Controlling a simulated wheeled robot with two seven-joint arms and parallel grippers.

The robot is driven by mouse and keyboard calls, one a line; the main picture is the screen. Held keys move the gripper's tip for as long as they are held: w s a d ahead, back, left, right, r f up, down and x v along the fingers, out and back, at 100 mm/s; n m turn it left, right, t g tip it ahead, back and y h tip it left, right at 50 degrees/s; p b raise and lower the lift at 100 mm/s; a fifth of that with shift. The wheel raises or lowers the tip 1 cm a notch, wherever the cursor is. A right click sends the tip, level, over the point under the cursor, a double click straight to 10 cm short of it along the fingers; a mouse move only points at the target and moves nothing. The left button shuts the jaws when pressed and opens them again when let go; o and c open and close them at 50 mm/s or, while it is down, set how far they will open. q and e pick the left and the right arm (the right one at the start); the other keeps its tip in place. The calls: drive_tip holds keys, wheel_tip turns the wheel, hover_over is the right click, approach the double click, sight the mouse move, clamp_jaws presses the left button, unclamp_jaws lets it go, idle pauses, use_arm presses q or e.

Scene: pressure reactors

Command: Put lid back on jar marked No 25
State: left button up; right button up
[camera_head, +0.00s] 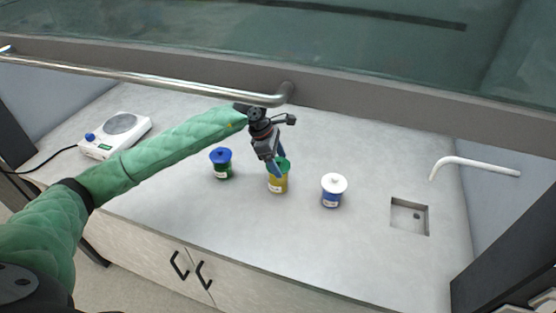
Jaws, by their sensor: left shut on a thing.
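Three small jars stand in a row on the grey worktop. The left jar (223,171) is green with a blue lid (220,155). The middle jar (278,185) is yellow and has a green lid (284,164) at its top. The right jar (331,198) is blue with a white lid (334,182). Each jar bears a white label, too small to read. My left gripper (276,168) points down at the middle jar's top and is shut on the green lid, partly hiding it. I cannot tell whether the lid touches the jar. My right gripper is not in view.
A white hotplate (115,136) with a cord stands at the left. A small sink (409,216) and white tap (470,165) are at the right. A raised glass sash with a metal bar (150,76) crosses above my arm.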

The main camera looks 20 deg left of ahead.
use_arm(q)
drive_tip(key=shift+b, duration=1.05)
idle(1.9)
drive_tip(key=shift+f+b, duration=0.2)
drive_tip(key=shift+b, duration=0.9)
idle(0.9)
idle(0.4)
drive_tip(key=o, duration=1.1)
drive_tip(key=shift+c, duration=0.2)
drive_tip(key=shift+o, duration=0.6)
drive_tip(key=shift+r, duration=0.25)
drive_tip(key=shift+r+p, duration=0.4)
drive_tip(key=shift+r, duration=2.9)
drive_tip(key=shift+c, duration=0.4)
